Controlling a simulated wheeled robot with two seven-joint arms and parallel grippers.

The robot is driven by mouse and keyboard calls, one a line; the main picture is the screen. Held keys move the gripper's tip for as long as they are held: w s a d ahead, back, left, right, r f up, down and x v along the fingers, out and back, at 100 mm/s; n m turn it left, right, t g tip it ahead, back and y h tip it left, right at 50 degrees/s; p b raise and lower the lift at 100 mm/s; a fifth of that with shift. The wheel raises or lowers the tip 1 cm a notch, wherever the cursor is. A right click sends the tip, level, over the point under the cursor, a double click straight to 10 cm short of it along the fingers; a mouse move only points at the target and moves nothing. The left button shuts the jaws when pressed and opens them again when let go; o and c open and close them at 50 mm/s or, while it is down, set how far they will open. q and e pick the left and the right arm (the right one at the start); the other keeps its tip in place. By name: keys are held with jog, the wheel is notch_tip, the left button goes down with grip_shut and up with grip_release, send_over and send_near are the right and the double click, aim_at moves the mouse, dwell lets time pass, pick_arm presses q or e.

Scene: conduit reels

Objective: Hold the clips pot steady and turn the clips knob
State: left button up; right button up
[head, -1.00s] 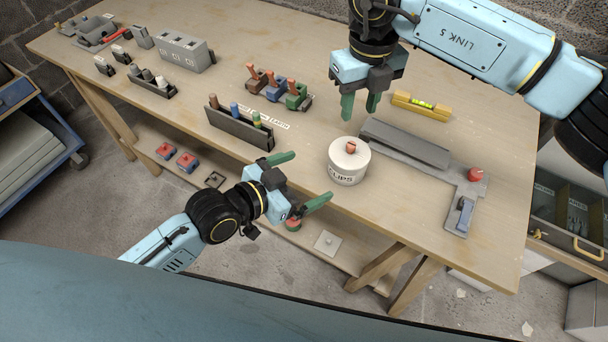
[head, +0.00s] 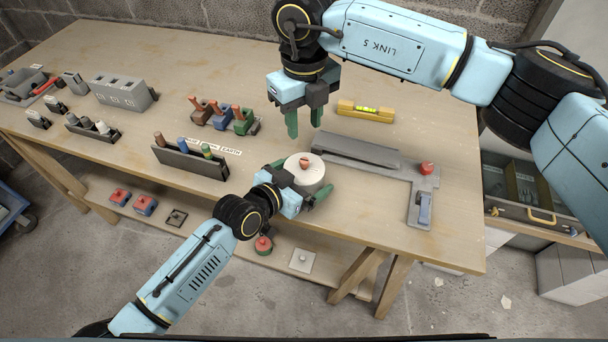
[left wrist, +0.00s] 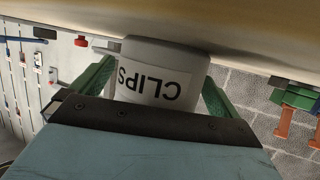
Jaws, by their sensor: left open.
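The clips pot (head: 304,170) is a white round pot with a small red-brown knob (head: 305,162) on its lid. It stands upright on the workbench near the front edge. In the left wrist view the pot (left wrist: 158,72) shows its CLIPS label between my green fingers. My left gripper (head: 300,182) is open with one finger on each side of the pot; I cannot tell whether they touch it. My right gripper (head: 304,122) is above and behind the pot, pointing down, with its two green fingers apart and nothing between them.
A grey slotted fixture (head: 355,155) with a red knob (head: 427,168) lies right of the pot. A yellow level (head: 366,111) lies behind. Coloured clamps (head: 222,116) and a dark rack (head: 190,160) stand to the left.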

aim_at(304, 160)
pick_arm(q)
jog(key=shift+w+d, duration=0.15)
jog(key=c, duration=1)
pick_arm(e)
jog(key=shift+o, duration=0.4)
pick_arm(q)
jog(key=shift+f, duration=0.1)
pick_arm(e)
notch_tip(304, 160, down, 10)
jog(key=n, duration=1.7)
jog(key=shift+n, duration=0.4)
